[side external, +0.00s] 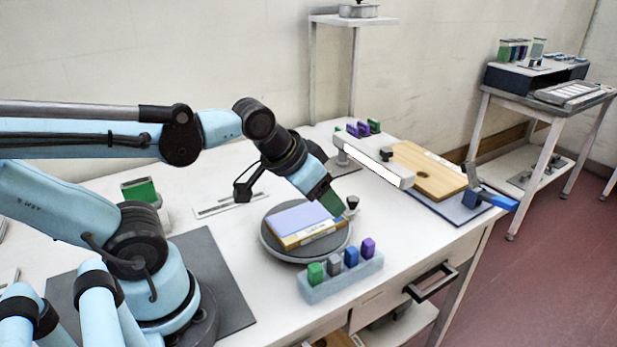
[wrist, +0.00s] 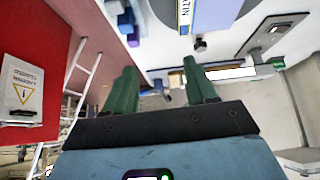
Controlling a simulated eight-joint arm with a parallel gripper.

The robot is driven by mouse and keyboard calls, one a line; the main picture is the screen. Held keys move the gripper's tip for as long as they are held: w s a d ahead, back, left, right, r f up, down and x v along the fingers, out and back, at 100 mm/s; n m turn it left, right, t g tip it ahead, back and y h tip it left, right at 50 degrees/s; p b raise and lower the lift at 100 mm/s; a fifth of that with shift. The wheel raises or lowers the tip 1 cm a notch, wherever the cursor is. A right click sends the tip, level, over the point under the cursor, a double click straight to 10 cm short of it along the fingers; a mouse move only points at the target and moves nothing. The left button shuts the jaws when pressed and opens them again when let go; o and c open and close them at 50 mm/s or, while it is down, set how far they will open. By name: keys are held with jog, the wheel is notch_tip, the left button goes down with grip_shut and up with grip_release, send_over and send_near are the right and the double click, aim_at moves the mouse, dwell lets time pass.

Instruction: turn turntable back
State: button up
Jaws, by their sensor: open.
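The turntable (side external: 268,243) is a grey round disc on the white bench, with a lilac-topped block (side external: 300,218) lying on it. A small dark knob (side external: 352,202) stands at the disc's right rim. My gripper (side external: 334,206) has green fingers and is tilted down over the disc's right side, close beside the knob. In the wrist view my gripper (wrist: 160,66) is open, with nothing between its fingers. The block (wrist: 215,14) and a small dark knob (wrist: 200,45) show past the right finger. I cannot tell whether the fingers touch the disc or knob.
A pale rack (side external: 342,283) with several coloured pieces stands close in front of the turntable. A white lamp bar (side external: 375,162) reaches over the bench behind, near a wooden board (side external: 432,172) and a blue-handled clamp (side external: 490,198). The bench left of the disc is mostly clear.

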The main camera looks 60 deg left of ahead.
jog(key=w+a+r+n+g, duration=0.4)
jog(key=w+n, duration=0.4)
jog(key=n+g, duration=0.3)
jog(key=n, duration=0.3)
send_near(353, 197)
notch_tip(353, 197, down, 8)
jog(key=shift+f, duration=0.25)
grip_shut()
